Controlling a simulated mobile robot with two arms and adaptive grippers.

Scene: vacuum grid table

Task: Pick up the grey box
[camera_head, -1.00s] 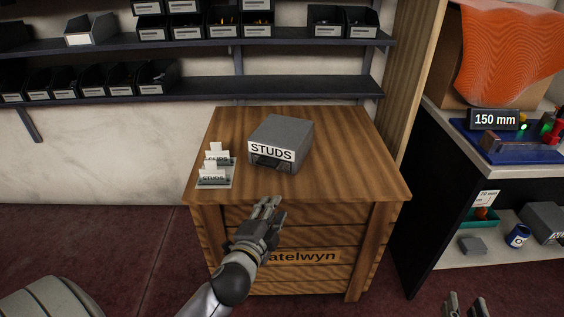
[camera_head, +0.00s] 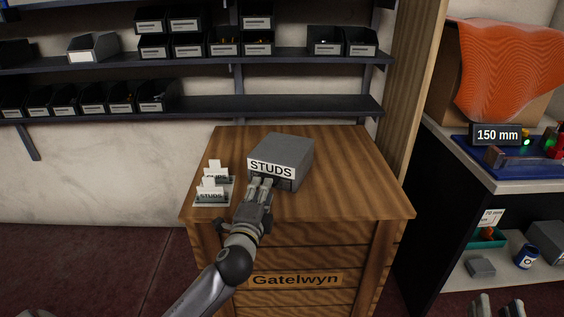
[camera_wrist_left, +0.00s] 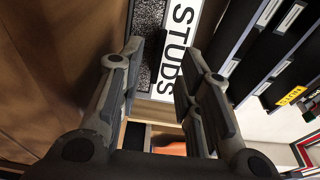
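The grey box (camera_head: 288,149) with a white STUDS label stands on the wooden cabinet top (camera_head: 350,195). My left gripper (camera_head: 261,184) is at the lower part of the box's front face, just under the label. In the left wrist view the two fingers (camera_wrist_left: 160,75) are apart, with the STUDS label (camera_wrist_left: 180,45) and a strip of dark box front seen between and beyond their tips. I cannot tell whether they touch the box. My right gripper (camera_head: 499,306) shows only its fingertips at the bottom right edge, apart and empty.
Small STUDS cards on a holder (camera_head: 211,192) stand left of the box. A wooden post (camera_head: 420,80) and a shelf unit (camera_head: 470,195) are to the right. Wall shelves with black bins (camera_head: 190,105) are behind. The cabinet top right of the box is clear.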

